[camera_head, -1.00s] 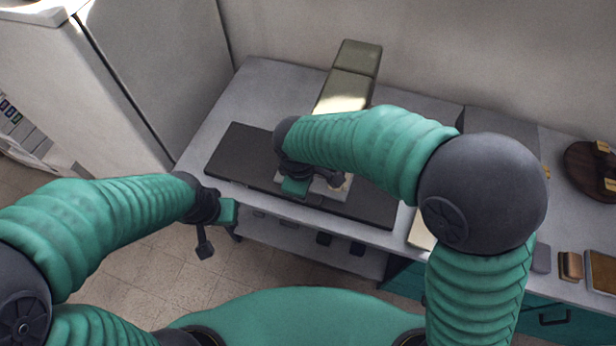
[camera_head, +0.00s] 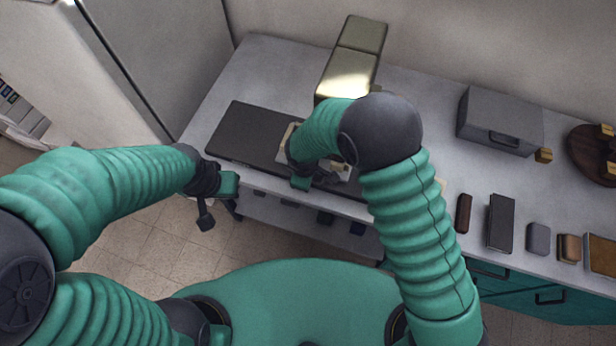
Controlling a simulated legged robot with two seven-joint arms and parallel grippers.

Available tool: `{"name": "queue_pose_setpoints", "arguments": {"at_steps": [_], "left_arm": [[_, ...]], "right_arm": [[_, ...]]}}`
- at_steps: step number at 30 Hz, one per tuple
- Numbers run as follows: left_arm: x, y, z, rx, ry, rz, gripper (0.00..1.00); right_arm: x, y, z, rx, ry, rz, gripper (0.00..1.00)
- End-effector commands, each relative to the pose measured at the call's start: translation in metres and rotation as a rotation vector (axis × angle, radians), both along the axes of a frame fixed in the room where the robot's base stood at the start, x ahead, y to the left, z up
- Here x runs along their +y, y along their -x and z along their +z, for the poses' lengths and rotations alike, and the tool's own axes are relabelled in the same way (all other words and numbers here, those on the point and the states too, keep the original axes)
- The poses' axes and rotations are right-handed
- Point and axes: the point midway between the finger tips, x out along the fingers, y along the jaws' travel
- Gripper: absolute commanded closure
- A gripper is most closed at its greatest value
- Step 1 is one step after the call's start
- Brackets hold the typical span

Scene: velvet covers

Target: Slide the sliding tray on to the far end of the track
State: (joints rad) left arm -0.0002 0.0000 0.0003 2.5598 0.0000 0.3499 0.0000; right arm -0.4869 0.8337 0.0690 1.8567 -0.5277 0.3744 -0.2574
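The dark flat track (camera_head: 250,135) lies along the front of the grey table. A pale sliding tray (camera_head: 284,150) sits on it, around the track's middle, mostly hidden under my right gripper and forearm. My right gripper (camera_head: 318,180) is down at the front side of the tray, its fingers close to or touching it. I cannot tell whether they are shut on anything. My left gripper (camera_head: 217,202) hangs in front of the table's left edge, with its fingers apart and nothing between them. The track's right part is hidden behind my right arm.
A shiny olive box (camera_head: 357,52) stands behind the track. A grey box with a handle (camera_head: 500,120) and a round brown board (camera_head: 590,152) are at the right. Several small blocks, including a dark one (camera_head: 501,222), line the front right. The table's back left is clear.

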Motion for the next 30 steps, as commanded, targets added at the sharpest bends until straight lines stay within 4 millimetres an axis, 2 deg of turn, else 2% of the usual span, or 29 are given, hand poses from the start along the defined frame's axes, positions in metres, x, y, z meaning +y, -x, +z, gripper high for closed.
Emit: {"name": "queue_pose_setpoints", "arguments": {"at_steps": [9, 17, 30], "left_arm": [[0.0002, 0.0002, 0.0000, 0.000, 0.000, 0.001, 1.00], [0.0001, 0.0001, 0.0000, 0.000, 0.000, 0.000, 1.00], [0.0002, 0.0001, 0.0002, 0.000, 0.000, 0.001, 1.00]], "right_arm": [[-0.0007, -0.0016, -0.0051, 0.001, 0.000, 0.000, 0.67], [-0.0014, -0.0014, -0.0045, 0.001, -0.001, -0.001, 1.00], [-0.0008, -0.0021, -0.0038, -0.001, 0.000, -0.001, 1.00]]}}
